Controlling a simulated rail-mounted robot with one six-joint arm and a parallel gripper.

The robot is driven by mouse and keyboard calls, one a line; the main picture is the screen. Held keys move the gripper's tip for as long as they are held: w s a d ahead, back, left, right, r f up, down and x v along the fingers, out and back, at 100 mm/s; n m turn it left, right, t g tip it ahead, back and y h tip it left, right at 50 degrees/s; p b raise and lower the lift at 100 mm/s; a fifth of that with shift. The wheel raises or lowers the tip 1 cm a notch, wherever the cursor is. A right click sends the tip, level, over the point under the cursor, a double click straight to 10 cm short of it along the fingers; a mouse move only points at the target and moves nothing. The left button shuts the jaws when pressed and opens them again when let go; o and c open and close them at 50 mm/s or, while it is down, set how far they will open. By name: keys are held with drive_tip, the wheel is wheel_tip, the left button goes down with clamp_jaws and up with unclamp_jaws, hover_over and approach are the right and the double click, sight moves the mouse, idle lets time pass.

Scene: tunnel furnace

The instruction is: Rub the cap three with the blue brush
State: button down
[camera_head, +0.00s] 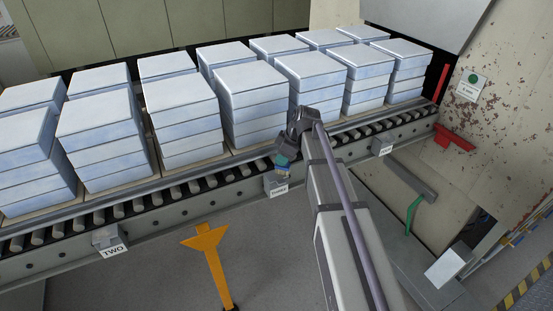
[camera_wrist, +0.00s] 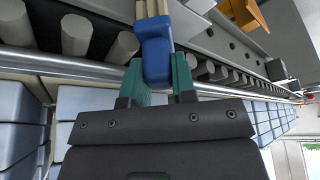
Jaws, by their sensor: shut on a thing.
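My gripper (camera_head: 285,160) is shut on the blue brush (camera_head: 283,171), just above the front rail of the roller conveyor. In the wrist view, the teal fingers of my gripper (camera_wrist: 158,80) clamp the brush's blue body (camera_wrist: 157,55), and its pale bristles (camera_wrist: 151,8) point away from my gripper. Cap three (camera_head: 272,184) is the small grey box on the rail above a label that seems to read THREE. The brush tip is at or just above it; I cannot tell whether they touch. In the wrist view I cannot clearly make out the cap.
Two rows of stacked pale-blue blocks (camera_head: 250,80) stand on the conveyor close behind my gripper. A similar cap (camera_head: 106,236) labelled TWO is at left, another (camera_head: 382,145) at right. An orange stand (camera_head: 207,245) and a green-handled tool (camera_head: 413,212) are in front.

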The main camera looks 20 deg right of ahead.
drive_tip(key=shift+w+d, duration=0.15)
drive_tip(key=shift+d, duration=0.6)
drive_tip(key=a, duration=0.2)
drive_tip(key=s+a, duration=0.1)
drive_tip(key=a, duration=0.1)
drive_tip(key=shift+f, duration=0.15)
drive_tip(key=a, duration=0.4)
drive_tip(key=shift+s+a, duration=0.15)
drive_tip(key=shift+s, duration=0.15)
wheel_tip(320, 180, up, 6)
drive_tip(key=p, duration=0.6)
